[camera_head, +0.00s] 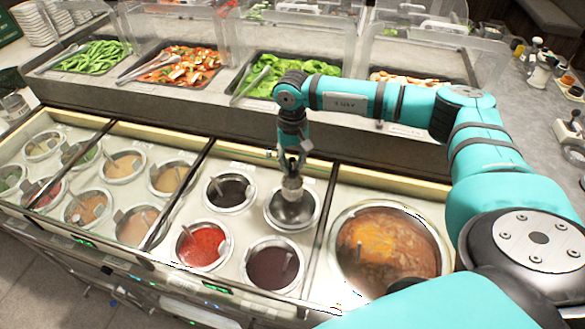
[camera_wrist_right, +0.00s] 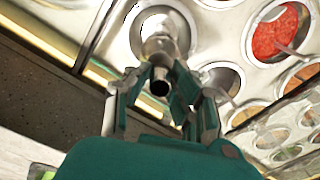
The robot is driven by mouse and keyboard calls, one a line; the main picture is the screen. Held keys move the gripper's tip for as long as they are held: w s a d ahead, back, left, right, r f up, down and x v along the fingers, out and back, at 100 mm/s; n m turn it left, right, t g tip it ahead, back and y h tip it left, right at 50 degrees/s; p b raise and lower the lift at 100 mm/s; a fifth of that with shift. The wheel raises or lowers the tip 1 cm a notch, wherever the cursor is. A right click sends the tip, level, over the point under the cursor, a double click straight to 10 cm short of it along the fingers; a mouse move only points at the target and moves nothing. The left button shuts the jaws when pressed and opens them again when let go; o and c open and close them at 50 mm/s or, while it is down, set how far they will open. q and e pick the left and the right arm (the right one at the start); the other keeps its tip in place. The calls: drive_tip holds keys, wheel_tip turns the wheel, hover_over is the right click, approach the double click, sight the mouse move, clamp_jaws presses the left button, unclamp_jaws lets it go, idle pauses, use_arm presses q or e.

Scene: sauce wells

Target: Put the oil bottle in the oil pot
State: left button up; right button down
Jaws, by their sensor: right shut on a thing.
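The oil bottle (camera_head: 291,194) looks pale grey and metallic, and is small in the head view. My right gripper (camera_head: 291,168) points down and is shut on its upper part. The bottle's lower end is at the opening of a round steel pot (camera_head: 272,222), which looks grey and empty inside. In the right wrist view the bottle (camera_wrist_right: 160,46) stands between the fingers of the gripper (camera_wrist_right: 160,78), its dark open mouth towards the camera. The pot (camera_wrist_right: 138,36) is behind it. I cannot tell whether the bottle touches the pot's bottom. My left gripper is out of view.
Dark sauce pots (camera_head: 230,191) and a red sauce pot (camera_head: 203,244) sit to the left. A large soup pot (camera_head: 385,250) is to the right. Vegetable trays (camera_head: 180,66) behind clear guards line the back. A raised ledge (camera_head: 225,130) runs behind the wells.

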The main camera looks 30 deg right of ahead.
sight(292, 171)
wheel_tip(292, 171, down, 3)
drive_tip(key=shift+f+p, duration=0.1)
drive_tip(key=shift+p, duration=0.4)
drive_tip(key=shift+f, duration=0.1)
drive_tip(key=shift+f+b, duration=0.2)
drive_tip(key=shift+b, duration=0.1)
drive_tip(key=c, duration=1.2)
unclamp_jaws()
drive_tip(key=shift+r, duration=0.1)
drive_tip(key=shift+o, duration=0.2)
